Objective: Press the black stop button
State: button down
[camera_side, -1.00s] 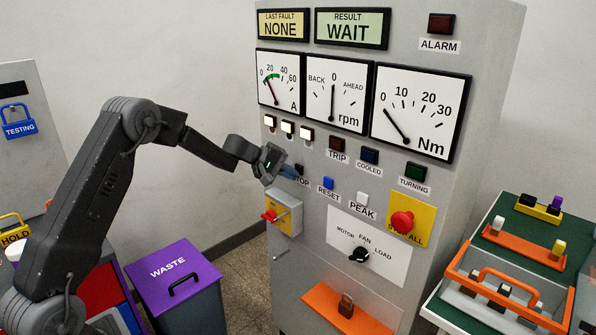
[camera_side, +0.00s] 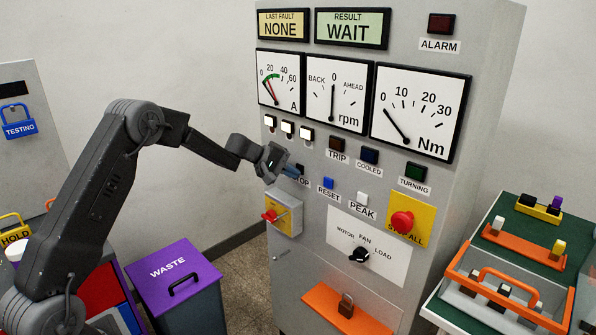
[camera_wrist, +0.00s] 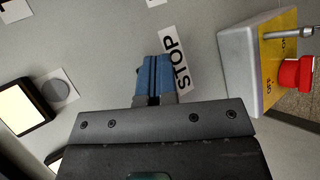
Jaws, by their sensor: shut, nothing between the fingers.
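The black stop button (camera_side: 301,168) is on the grey cabinet front, just above its STOP label (camera_side: 301,181), which is partly covered by my fingers in the side view. My gripper (camera_side: 293,171) is shut and empty, its blue fingertips right in front of or beside the button. I cannot tell whether they touch it. In the wrist view, the closed blue fingers (camera_wrist: 153,75) point at the panel beside the STOP label (camera_wrist: 176,64), and the button is hidden.
The blue reset button (camera_side: 328,183) and white peak button (camera_side: 362,198) are to the right. A yellow-faced box with a red knob (camera_side: 270,215) sticks out below. The red stop-all button (camera_side: 402,221) is further right. White lamps (camera_side: 287,127) are above.

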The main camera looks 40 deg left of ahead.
jog(key=shift+s, duration=0.85)
jog(key=shift+s, duration=0.1)
jog(key=s, duration=0.4)
jog(key=shift+s, duration=0.4)
dwell(0.3)
